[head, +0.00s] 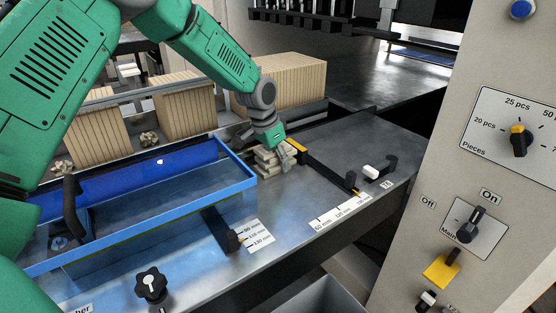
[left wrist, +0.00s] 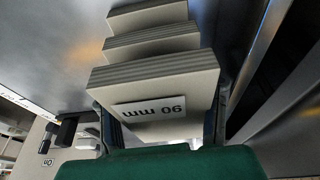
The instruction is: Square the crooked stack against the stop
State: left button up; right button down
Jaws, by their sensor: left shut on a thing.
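The crooked stack (head: 270,163) of flat kraft bundles lies on the metal table, its layers offset from each other. My left gripper (head: 279,142) reaches down onto it from behind. In the left wrist view the stack (left wrist: 152,45) shows as stepped layers, and the nearest bundle (left wrist: 160,88) carries a "90 mm" label. The dark fingers of my left gripper (left wrist: 162,120) stand on both sides of that bundle, shut on it. A black bar with a yellow end (head: 322,166), apparently the stop, runs right of the stack. My right gripper is not in view.
A blue-framed tray (head: 252,187) stands left of the stack. A black slide (head: 222,230) with a millimetre scale is in front, and a white-tipped lever (head: 371,172) is at right. Tall kraft stacks (head: 290,80) stand behind. A control panel (head: 500,130) bounds the right side.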

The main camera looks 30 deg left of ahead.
pick_arm(q)
jog(key=shift+w+d+r, duration=0.1)
jog(key=shift+w+d, duration=0.1)
jog(key=shift+w, duration=0.3)
jog(key=shift+w+d, duration=0.2)
jog(key=shift+w, duration=0.3)
dwell(1.8)
jog(key=shift+s+f+p, duration=0.15)
jog(key=shift+f+p, duration=0.05)
jog(key=shift+p, duration=0.15)
jog(key=o, duration=1.2)
jog(key=shift+o, duration=0.2)
jog(key=shift+r, duration=0.1)
jog(key=v, duration=1.1)
jog(key=shift+a, duration=0.15)
jog(key=shift+s+r, duration=0.1)
jog(key=shift+r, duration=0.15)
